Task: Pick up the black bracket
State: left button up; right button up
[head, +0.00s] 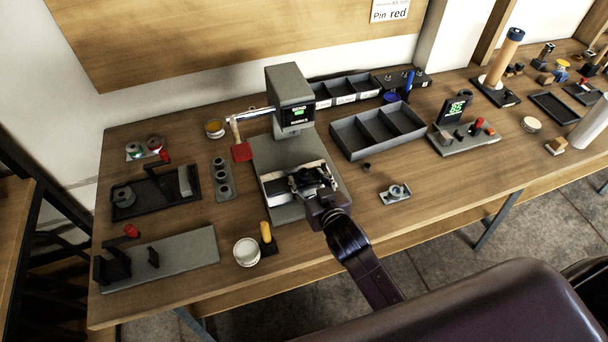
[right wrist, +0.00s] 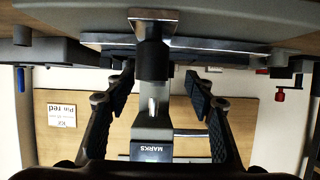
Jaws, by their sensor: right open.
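My right gripper (head: 313,180) is open over the base of the grey marking machine (head: 290,88). In the right wrist view, which is upside down, its two fingers (right wrist: 160,90) stand apart. A dark part (right wrist: 153,62) under a square metal end (right wrist: 153,22) shows between them, with no finger touching it. I cannot tell whether this part is the black bracket or belongs to the machine. A black angled piece (head: 113,267) stands on the grey plate at the front left, far from the gripper. My left gripper is not in view.
A black tray (head: 128,210) and a grey block with holes (head: 224,182) lie left of the machine. A white cup (head: 246,252) and a yellow-handled tool (head: 266,233) stand at the front. A grey divided bin (head: 343,142) is to the right.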

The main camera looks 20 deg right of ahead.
jog(key=shift+x, duration=0.8)
jog(key=shift+s, duration=0.1)
jog(key=c, duration=1.3)
grip_shut()
jog(key=shift+r, duration=0.1)
